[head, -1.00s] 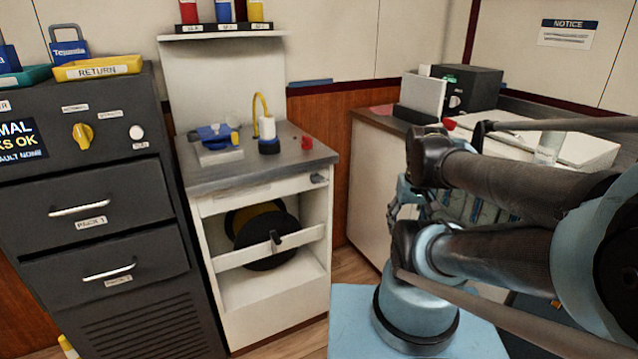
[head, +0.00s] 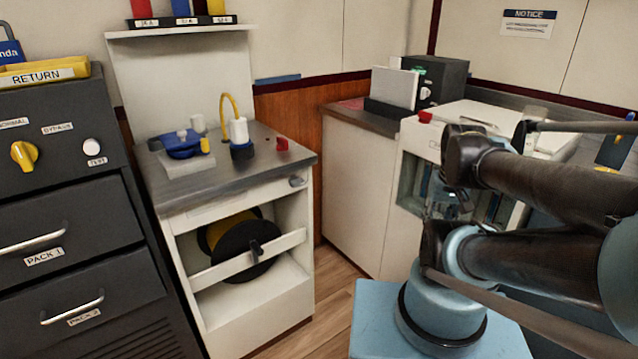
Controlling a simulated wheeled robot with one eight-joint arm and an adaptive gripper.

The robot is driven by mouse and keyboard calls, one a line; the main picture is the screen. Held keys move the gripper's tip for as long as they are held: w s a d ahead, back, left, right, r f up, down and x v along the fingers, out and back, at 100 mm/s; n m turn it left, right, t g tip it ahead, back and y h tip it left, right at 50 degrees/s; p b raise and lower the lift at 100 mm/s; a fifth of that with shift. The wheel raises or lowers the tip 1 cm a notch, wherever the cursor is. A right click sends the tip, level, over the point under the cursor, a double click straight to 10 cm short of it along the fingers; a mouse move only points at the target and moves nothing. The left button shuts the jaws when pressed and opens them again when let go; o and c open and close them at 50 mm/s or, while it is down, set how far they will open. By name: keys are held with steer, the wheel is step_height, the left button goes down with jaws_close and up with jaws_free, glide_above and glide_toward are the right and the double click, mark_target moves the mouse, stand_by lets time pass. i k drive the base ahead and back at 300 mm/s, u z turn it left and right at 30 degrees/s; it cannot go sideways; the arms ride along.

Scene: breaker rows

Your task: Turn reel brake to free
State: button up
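A dark reel (head: 247,258) with a yellow drum sits in the open front of a white cabinet (head: 262,318). A pale bar (head: 215,271) crosses in front of the reel, and a small black handle (head: 256,249) stands on it. This handle may be the reel brake; I see no readable label or free mark by it. My gripper (head: 447,203) is partly hidden by my folded arm, well to the right of the reel and touching nothing I can make out. Its fingers are unclear.
The grey counter (head: 235,180) holds a blue clamp-like tool (head: 183,143), a yellow-hosed bottle (head: 240,130) and a red piece (head: 281,144). A dark drawer cabinet (head: 72,225) stands at left. Wooden floor (head: 328,287) shows between the reel cabinet and the right-hand counter (head: 357,195).

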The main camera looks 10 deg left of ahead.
mark_target(294, 181)
steer(key=z, duration=0.05)
steer(key=k, duration=2.3)
steer(key=u, duration=1.45)
steer(key=i, duration=1)
